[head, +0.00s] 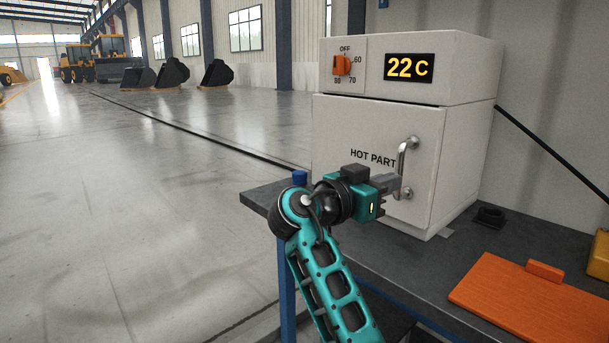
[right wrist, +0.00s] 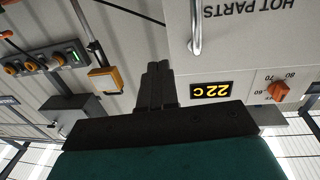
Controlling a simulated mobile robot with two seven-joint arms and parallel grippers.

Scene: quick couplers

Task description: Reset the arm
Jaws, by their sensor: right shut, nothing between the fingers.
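My right gripper (head: 396,184) reaches in front of the white heating cabinet (head: 372,130). Its fingers are shut with nothing between them. In the head view they overlap the lower end of the metal door handle (head: 402,160). In the right wrist view the shut fingers (right wrist: 157,82) point past the handle (right wrist: 196,28), with a gap between them. The cabinet door, marked HOT PARTS, is closed. The orange dial (head: 342,65) appears to point to OFF, and the display (head: 409,67) reads 22 C. My left gripper is not in view.
The cabinet stands on a dark bench (head: 520,240). An orange lidlike plate (head: 530,300) lies at the front right, with a yellow object (head: 599,256) at the right edge. A small black part (head: 490,216) sits beside the cabinet. Open floor lies left of the bench.

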